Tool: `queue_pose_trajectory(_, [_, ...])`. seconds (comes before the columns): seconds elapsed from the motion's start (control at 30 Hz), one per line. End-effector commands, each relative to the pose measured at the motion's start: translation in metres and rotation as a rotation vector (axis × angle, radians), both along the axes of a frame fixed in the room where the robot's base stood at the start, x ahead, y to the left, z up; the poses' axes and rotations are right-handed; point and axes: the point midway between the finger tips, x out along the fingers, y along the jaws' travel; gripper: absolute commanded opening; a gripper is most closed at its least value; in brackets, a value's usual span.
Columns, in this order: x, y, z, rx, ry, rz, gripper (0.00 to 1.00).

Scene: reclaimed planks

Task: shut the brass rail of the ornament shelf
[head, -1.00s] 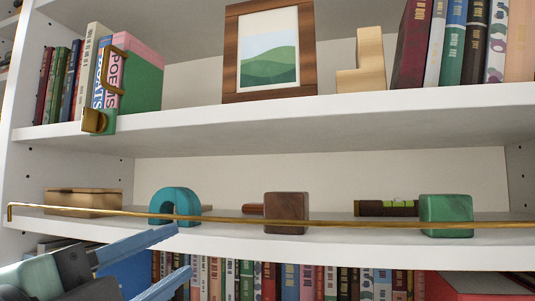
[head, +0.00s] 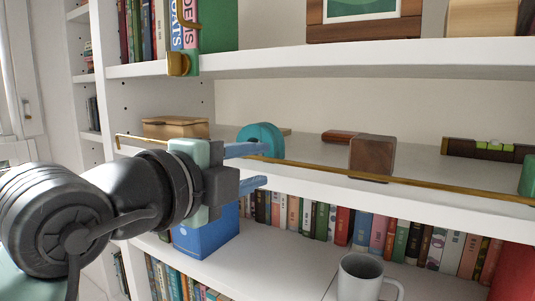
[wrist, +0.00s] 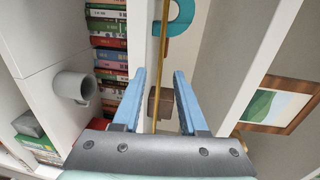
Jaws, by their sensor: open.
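The brass rail (head: 420,184) runs along the front of the ornament shelf (head: 430,206), with its bent left end by the wooden box. I cannot tell from here whether it is latched. My gripper (head: 267,167) is open at the shelf front, just before the teal arch (head: 265,140). In the wrist view, the rail (wrist: 156,110) passes between the two blue fingers of my gripper (wrist: 160,72), apart from both. A brown wooden cube (head: 372,155) stands behind the rail.
A wooden box (head: 175,128), a level (head: 485,150) and a green block (head: 528,178) also sit on the ornament shelf. The upper shelf (head: 330,58) overhangs it, with a brass fitting (head: 180,63) at its left. Below are books and a grey mug (head: 358,278).

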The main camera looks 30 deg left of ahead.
Motion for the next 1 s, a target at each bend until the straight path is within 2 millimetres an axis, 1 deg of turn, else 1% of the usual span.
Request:
queue_pose_trajectory(0.03, [0.009, -0.001, 0.001, 0.000, 0.002, -0.001, 0.42])
queue_pose_trajectory(0.1, [0.018, -0.001, 0.000, -0.001, 0.002, -0.002, 0.42])
queue_pose_trajectory(0.2, [0.027, -0.001, -0.002, 0.000, 0.001, 0.000, 0.42])
queue_pose_trajectory(0.33, [0.032, -0.001, -0.003, 0.000, -0.001, 0.000, 0.42])
queue_pose_trajectory(0.57, [0.032, -0.001, -0.003, 0.001, -0.001, 0.000, 0.42])
queue_pose_trajectory(0.6, [0.032, -0.001, -0.003, 0.001, -0.001, 0.001, 0.39])
queue_pose_trajectory(0.67, [0.032, -0.001, -0.003, 0.001, -0.001, 0.001, 0.28])
queue_pose_trajectory(0.8, [0.032, -0.001, -0.003, 0.001, -0.001, 0.001, 0.03])
queue_pose_trajectory(0.83, [0.032, -0.001, -0.003, 0.001, -0.001, 0.001, 0.00])
queue_pose_trajectory(1.0, [0.032, -0.001, -0.003, 0.001, -0.001, 0.001, 0.00])
